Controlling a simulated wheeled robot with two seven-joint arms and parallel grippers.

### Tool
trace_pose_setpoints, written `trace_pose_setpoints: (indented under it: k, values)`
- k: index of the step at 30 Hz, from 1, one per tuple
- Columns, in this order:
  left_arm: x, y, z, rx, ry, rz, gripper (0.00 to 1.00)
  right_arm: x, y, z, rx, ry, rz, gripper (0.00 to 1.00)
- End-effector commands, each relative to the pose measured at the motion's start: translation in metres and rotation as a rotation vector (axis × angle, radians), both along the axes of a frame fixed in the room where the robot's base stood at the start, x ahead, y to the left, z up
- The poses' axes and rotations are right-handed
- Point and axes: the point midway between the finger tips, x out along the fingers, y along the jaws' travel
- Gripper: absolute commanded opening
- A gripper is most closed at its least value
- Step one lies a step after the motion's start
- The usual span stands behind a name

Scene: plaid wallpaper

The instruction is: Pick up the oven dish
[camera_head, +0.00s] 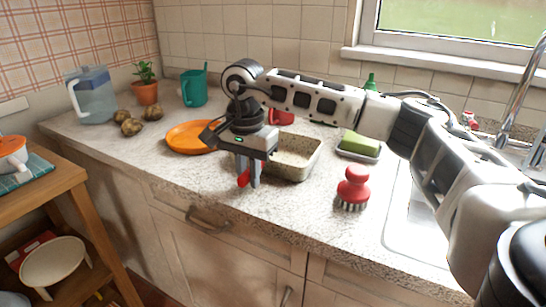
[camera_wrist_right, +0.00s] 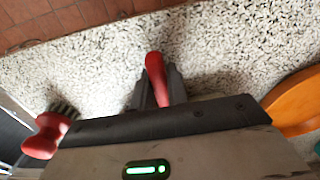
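The oven dish (camera_head: 306,157) is a speckled beige rectangular dish with raised walls. It rests on the counter just right of my right gripper in the head view. The gripper and arm cover part of its left and back. My right gripper (camera_head: 248,183) points down in front of the dish's left end. Its fingers close around a red-handled item (camera_wrist_right: 155,68), whose handle sticks out toward the counter's front edge. The rest of that item is hidden. My left gripper is not in view.
A red brush (camera_head: 353,188) stands right of the dish, and a green sponge (camera_head: 361,144) lies on a small tray behind. An orange plate (camera_head: 190,137) lies to the left. The sink (camera_head: 405,215) is at right. The counter front is bare.

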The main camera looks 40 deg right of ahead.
Motion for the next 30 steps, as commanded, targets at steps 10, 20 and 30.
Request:
trace_pose_setpoints:
  k: [10,20,30]
  values:
    - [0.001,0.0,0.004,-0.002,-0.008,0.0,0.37,0.001,0.0,0.003,0.0,-0.004,-0.001,0.0]
    - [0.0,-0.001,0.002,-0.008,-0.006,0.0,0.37,-0.002,0.001,0.038,0.001,-0.007,0.001,0.0]
    - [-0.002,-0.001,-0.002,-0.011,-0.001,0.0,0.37,-0.069,0.019,0.102,-0.002,-0.008,0.005,0.0]
